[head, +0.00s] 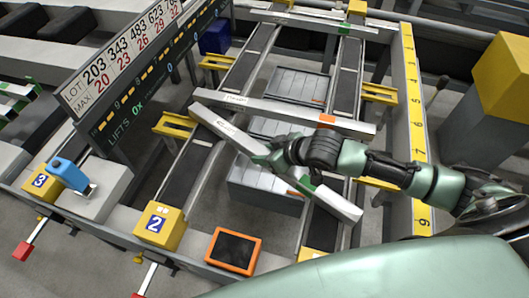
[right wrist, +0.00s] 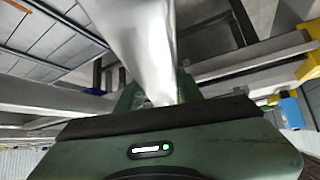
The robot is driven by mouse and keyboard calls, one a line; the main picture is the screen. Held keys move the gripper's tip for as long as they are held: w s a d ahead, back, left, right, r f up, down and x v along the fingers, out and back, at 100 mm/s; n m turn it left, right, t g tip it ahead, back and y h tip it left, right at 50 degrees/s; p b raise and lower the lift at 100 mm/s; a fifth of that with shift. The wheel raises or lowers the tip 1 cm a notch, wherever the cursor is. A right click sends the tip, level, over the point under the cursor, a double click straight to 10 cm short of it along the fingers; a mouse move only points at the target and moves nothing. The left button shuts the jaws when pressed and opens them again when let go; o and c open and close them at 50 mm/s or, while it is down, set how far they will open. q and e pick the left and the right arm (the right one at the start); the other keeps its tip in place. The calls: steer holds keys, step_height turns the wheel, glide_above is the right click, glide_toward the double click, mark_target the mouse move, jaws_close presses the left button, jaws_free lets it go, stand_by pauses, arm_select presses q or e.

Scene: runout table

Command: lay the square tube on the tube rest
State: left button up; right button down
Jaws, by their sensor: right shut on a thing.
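The square tube (head: 225,130) is a long pale bar with a green mark near its right end. It slants down to the right across the table's rails in the head view. My right gripper (head: 264,154) is shut on it near its middle. In the right wrist view the tube (right wrist: 138,40) runs up bright and blurred from between the fingers. Yellow brackets (head: 175,125) sit along the rails; I cannot tell which part is the tube rest. Whether the tube touches anything below is unclear. My left gripper is not in view.
Another pale tube (head: 275,108) with an orange mark lies across the rails, close behind the held one. A further tube (head: 310,22) with a green mark lies at the back. Grey bins (head: 268,198) sit between the rails. An orange-framed tablet (head: 233,250) is at the front.

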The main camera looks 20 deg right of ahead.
steer(key=c, duration=0.9)
jaws_free()
